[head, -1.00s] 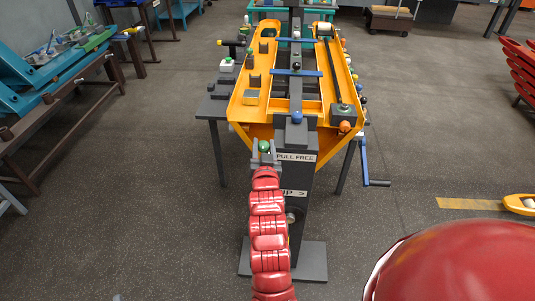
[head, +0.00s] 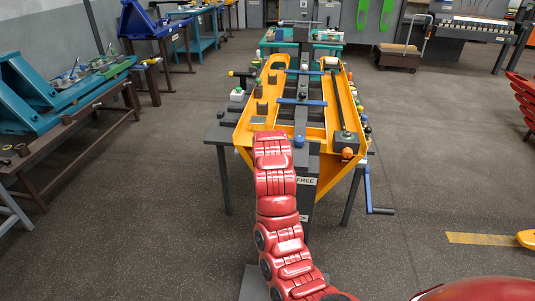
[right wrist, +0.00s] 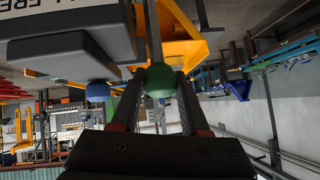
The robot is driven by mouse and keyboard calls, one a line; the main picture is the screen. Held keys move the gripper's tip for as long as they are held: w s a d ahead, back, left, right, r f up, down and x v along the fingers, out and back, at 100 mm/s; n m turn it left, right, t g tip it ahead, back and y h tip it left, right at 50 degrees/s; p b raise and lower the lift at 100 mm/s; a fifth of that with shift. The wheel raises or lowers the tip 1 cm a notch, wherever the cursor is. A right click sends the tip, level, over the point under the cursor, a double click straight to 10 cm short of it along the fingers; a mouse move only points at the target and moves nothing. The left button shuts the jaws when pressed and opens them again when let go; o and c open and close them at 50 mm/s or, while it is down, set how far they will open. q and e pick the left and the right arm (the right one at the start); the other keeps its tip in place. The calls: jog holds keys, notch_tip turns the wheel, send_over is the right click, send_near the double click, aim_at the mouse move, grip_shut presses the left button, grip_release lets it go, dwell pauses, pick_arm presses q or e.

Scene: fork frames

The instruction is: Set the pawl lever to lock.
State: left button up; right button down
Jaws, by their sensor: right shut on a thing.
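In the right wrist view, my right gripper (right wrist: 158,97) is shut on a green ball knob (right wrist: 160,79). A grey rod runs from the knob up the picture. I take this to be the pawl lever, but its lock mark is not seen. In the head view my red arm hides the knob and the gripper. A dark post carries a sign (head: 305,181) of which only "FREE" shows; the sign also shows upside down in the wrist view (right wrist: 62,20). My left gripper is not in view.
The orange frame (head: 330,100) stands on dark legs behind the post. A blue ball (head: 299,141) sits at its near end and also shows in the wrist view (right wrist: 97,92). A blue crank (head: 368,190) hangs at its right.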

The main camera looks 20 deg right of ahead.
jog(key=shift+w+d, duration=0.15)
jog(key=shift+w, duration=0.05)
jog(key=shift+r, duration=0.1)
jog(key=c, duration=0.7)
grip_release()
jog(key=o, duration=0.3)
jog(key=shift+w, duration=0.1)
